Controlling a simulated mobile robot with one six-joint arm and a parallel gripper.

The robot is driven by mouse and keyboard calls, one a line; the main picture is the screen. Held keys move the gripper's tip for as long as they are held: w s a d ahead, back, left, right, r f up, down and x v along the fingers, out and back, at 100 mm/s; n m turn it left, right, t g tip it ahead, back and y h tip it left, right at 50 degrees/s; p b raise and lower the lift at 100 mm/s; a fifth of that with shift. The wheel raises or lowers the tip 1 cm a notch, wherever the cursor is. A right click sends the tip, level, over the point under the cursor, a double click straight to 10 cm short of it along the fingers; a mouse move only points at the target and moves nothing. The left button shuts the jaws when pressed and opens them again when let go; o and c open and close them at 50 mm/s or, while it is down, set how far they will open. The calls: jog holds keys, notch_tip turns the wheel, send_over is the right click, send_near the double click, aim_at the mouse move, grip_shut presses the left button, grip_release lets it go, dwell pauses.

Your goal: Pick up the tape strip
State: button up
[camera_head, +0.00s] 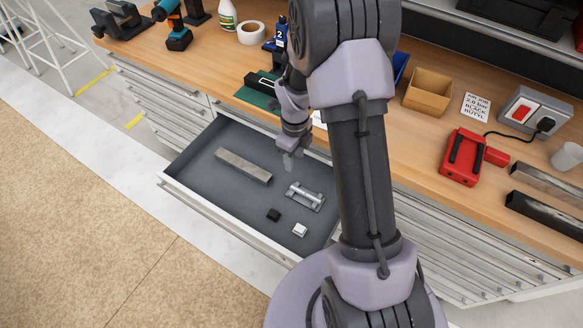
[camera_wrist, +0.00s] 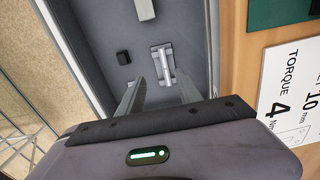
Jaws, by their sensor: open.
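I cannot clearly identify a tape strip. The open drawer holds a long grey bar (camera_head: 243,166), a silver metal fitting with a cylinder on a flat base (camera_head: 305,196), a black block (camera_head: 274,214) and a white block (camera_head: 300,230). My gripper (camera_head: 290,158) is over the drawer, above and left of the fitting in the head view, and holds nothing. In the wrist view the open fingers (camera_wrist: 163,92) stand apart, with the fitting (camera_wrist: 163,65) between and beyond them. The black block (camera_wrist: 123,57) is left of it; the grey bar's end (camera_wrist: 144,10) shows at the top.
The drawer's front wall (camera_head: 225,218) and the wooden bench (camera_head: 420,125) bound the space. A torque card (camera_wrist: 296,97) lies beside the drawer.

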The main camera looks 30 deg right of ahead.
jog(key=b, duration=0.4)
send_over(295, 191)
jog(key=f, duration=1.1)
jog(key=shift+s+a+f, duration=0.1)
jog(key=shift+s+f, duration=0.2)
jog(key=f, duration=0.1)
jog(key=f+b, duration=0.1)
jog(key=f, duration=0.1)
jog(key=f+b, duration=0.1)
jog(key=f, duration=0.1)
jog(key=shift+w+d+f, duration=0.1)
jog(key=shift+w+d, duration=0.1)
jog(key=shift+w, duration=0.15)
jog(key=shift+b, duration=0.3)
grip_shut()
